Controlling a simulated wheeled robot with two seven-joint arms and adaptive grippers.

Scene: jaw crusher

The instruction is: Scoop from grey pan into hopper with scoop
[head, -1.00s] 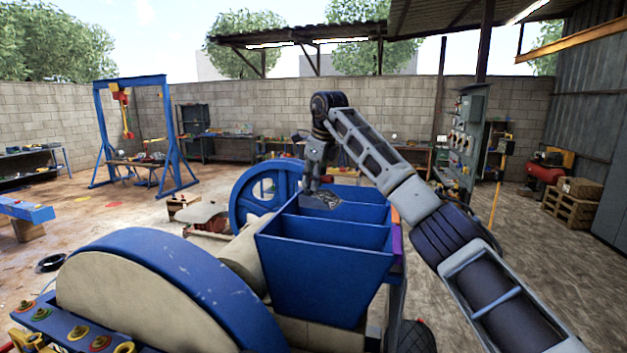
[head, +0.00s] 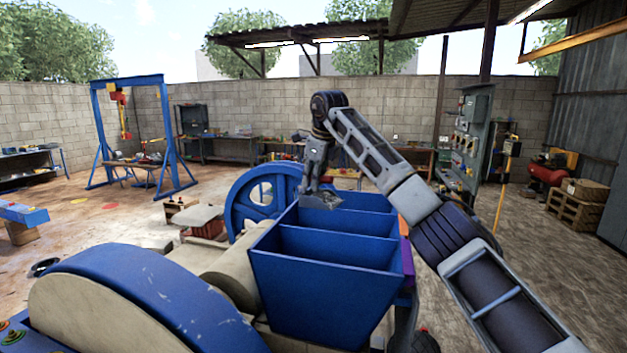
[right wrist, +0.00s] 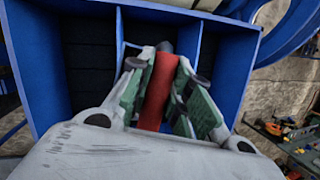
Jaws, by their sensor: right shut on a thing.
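The blue hopper (head: 318,300), divided into open-topped compartments, stands at the centre of the head view. My right gripper (head: 318,183) is over its far part, fingers pointing down. It is shut on the red handle of the scoop (right wrist: 158,92) in the right wrist view. The scoop's grey head (head: 321,200) shows just below the gripper, at the far compartment; I cannot tell whether it holds material. In the right wrist view the hopper's blue walls (right wrist: 38,70) surround the scoop handle. The grey pan and my left gripper are not in view.
A blue flywheel (head: 243,212) stands behind the hopper. A large blue-and-cream wheel guard (head: 150,295) fills the lower left. A blue gantry (head: 128,80) stands at the back left. Open floor lies to the right, before the pallet crate (head: 573,205).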

